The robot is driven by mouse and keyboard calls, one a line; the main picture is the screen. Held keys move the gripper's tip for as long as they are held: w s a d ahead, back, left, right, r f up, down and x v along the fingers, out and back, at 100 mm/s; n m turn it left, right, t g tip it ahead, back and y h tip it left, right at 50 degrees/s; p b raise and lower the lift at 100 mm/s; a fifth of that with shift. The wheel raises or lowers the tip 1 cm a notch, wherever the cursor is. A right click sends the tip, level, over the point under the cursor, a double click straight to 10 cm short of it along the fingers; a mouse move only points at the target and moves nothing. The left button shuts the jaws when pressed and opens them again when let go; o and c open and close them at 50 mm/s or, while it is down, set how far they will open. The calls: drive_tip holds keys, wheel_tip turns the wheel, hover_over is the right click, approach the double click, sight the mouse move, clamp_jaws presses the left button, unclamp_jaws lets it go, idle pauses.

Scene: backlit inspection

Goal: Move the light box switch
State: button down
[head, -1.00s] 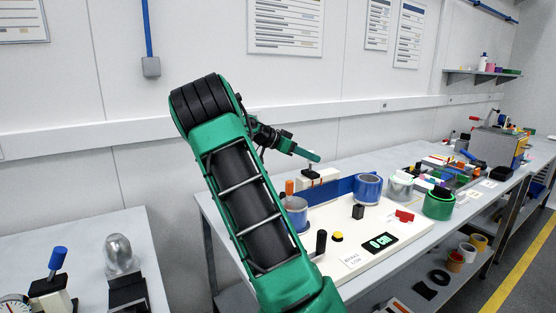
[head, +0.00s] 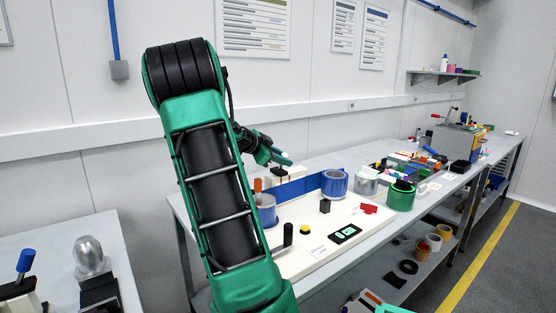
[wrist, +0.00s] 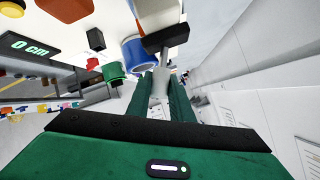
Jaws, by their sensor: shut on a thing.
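The light box switch shows in the wrist view as a pale grey grip (wrist: 160,84) on a thin metal rod that rises from a black base (wrist: 165,38). My gripper (wrist: 161,98) has its green fingers shut around that grip. In the head view my gripper (head: 275,155) is beyond my forearm, over a white block (head: 284,176) at the back of the bench. The switch is too small there to make out clearly, and my arm hides part of that area.
Another bench at left holds a blue-knobbed lever (head: 26,260) and a metal dome (head: 90,257). Aisle floor is clear at right.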

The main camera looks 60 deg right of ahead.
drive_tip(key=shift+s+f, duration=0.15)
drive_tip(key=c, duration=1.6)
unclamp_jaws()
drive_tip(key=shift+o, duration=0.2)
drive_tip(key=shift+w+a+r, duration=0.2)
drive_tip(key=shift+a, duration=0.05)
drive_tip(key=v, duration=1)
drive_tip(key=shift+a, duration=0.1)
